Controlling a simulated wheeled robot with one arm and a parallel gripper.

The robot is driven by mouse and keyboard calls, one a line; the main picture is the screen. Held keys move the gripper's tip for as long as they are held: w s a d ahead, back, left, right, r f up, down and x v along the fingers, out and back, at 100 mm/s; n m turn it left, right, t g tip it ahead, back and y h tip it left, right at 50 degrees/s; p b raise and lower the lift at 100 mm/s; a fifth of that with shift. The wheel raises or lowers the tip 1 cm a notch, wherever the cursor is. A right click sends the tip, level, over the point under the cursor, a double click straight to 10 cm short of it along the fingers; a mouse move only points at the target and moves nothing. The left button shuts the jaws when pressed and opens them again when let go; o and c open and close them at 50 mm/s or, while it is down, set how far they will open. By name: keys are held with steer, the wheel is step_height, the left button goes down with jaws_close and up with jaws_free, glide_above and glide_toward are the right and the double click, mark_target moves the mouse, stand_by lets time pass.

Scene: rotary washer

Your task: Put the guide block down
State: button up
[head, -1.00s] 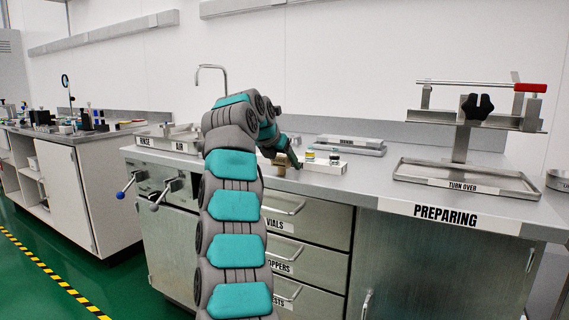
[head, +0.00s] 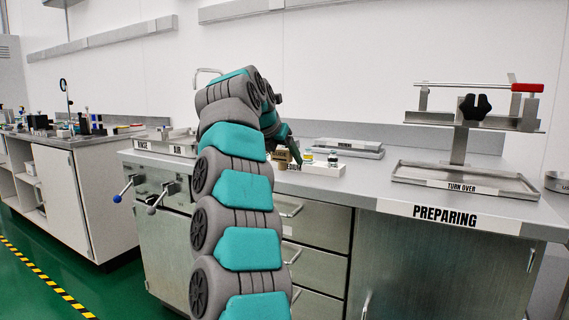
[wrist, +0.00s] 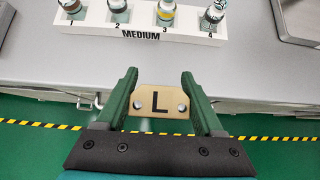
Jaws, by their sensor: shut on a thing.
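The guide block is a tan plate marked with a black "L" (wrist: 160,103), with a light round spot on each side of the letter. My gripper (wrist: 163,98) is shut on it, with one green finger at each side. In the wrist view the block shows just in front of the worktop's front edge. In the head view the small tan block (head: 281,156) shows at the end of my arm, left of the white vial rack (head: 325,170). My arm hides part of the worktop there, and I cannot tell the block's height above it.
The rack marked "MEDIUM" (wrist: 205,37) holds several capped vials in numbered places. The grey worktop (head: 375,188) is bare right of the rack, up to the "TURN OVER" tray and its stand (head: 465,183). A sink area marked "RINSE" and "AIR" (head: 165,148) lies left.

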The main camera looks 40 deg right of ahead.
mark_target(280, 155)
steer(key=s+a+b, duration=0.1)
steer(key=s, duration=0.1)
steer(key=s+a+b, duration=0.1)
steer(key=s+a, duration=0.1)
steer(key=s, duration=0.1)
steer(key=s+a+b, duration=0.1)
steer(key=s, duration=0.1)
steer(key=shift+s+a+r+b, duration=0.3)
steer(key=shift+a+r+b, duration=0.05)
steer(key=shift+r, duration=0.05)
steer(key=shift+w+a+r+n, duration=0.3)
steer(key=shift+w+a+r, duration=0.4)
steer(key=shift+w+a, duration=0.3)
steer(key=w+a+r+n+t+y, duration=0.1)
steer(key=w+a+n, duration=0.1)
steer(key=w+a, duration=0.2)
steer(key=shift+w+a+t, duration=0.35)
steer(key=shift+w+t, duration=0.05)
steer(key=shift+w, duration=0.85)
steer(key=shift+w+a, duration=0.1)
steer(key=shift+a, duration=0.15)
steer(key=shift+w+a+f+n+t+y+p, duration=0.15)
steer(key=shift+w+a+n, duration=0.15)
steer(key=shift+w+a, duration=0.3)
steer(key=shift+w+a+f+n+t+y+p, duration=0.15)
steer(key=shift+w+a+n, duration=0.15)
steer(key=shift+w+a, duration=0.25)
